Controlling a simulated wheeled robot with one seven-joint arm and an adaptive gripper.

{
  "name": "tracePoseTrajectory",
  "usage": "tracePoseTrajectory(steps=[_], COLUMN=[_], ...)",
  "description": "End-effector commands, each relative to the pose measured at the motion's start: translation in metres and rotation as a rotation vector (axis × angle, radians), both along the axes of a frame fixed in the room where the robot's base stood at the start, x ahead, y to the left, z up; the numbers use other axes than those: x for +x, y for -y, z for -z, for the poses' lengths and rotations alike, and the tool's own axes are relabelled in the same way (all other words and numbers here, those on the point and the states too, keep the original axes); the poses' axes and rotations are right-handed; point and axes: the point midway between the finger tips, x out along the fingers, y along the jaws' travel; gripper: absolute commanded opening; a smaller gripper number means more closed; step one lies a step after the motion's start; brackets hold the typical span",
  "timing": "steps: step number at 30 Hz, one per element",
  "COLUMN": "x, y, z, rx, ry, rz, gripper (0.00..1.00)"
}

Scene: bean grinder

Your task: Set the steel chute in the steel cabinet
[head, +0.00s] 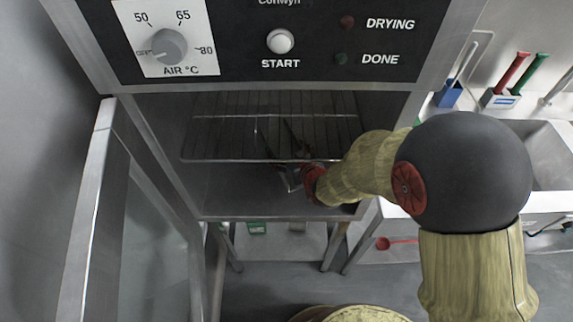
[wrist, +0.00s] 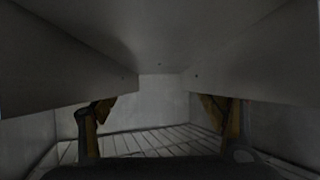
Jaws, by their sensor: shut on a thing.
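The steel cabinet (head: 232,60) stands in front of me with its glass door (head: 95,215) swung open to the left. My arm reaches into the opening from the right, and my gripper (head: 298,168) is inside, over the wire rack. It is shut on the steel chute (head: 291,180), which shows only as a small shiny patch in the head view. In the wrist view the chute (wrist: 160,40) fills the upper part as broad grey plates, with the two fingers of my gripper (wrist: 158,108) below. Their contact with the chute is dim and partly hidden.
The wire rack (head: 225,135) spans the cabinet; its bars also show in the wrist view (wrist: 150,143). The cabinet's right post is close to my arm. A sink (head: 548,150) and brushes with red (head: 512,72) and green handles (head: 530,73) are at the right.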

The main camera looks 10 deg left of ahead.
Motion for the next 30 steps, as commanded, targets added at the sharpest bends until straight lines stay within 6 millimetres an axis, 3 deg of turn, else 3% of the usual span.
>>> tracePoseTrajectory(steps=[1, 11, 16, 29, 30], x=[-0.004, -0.005, -0.005, -0.001, -0.001], y=[0.001, 0.001, 0.001, 0.0, 0.0], z=[0.017, 0.04, 0.066, 0.071, 0.073], rx=[-0.005, -0.003, -0.004, -0.002, -0.004], ry=[-0.008, -0.005, -0.006, -0.003, -0.006], rz=[-0.002, -0.003, -0.003, -0.002, -0.002], gripper=[0.28, 0.28, 0.28, 0.28, 0.73])
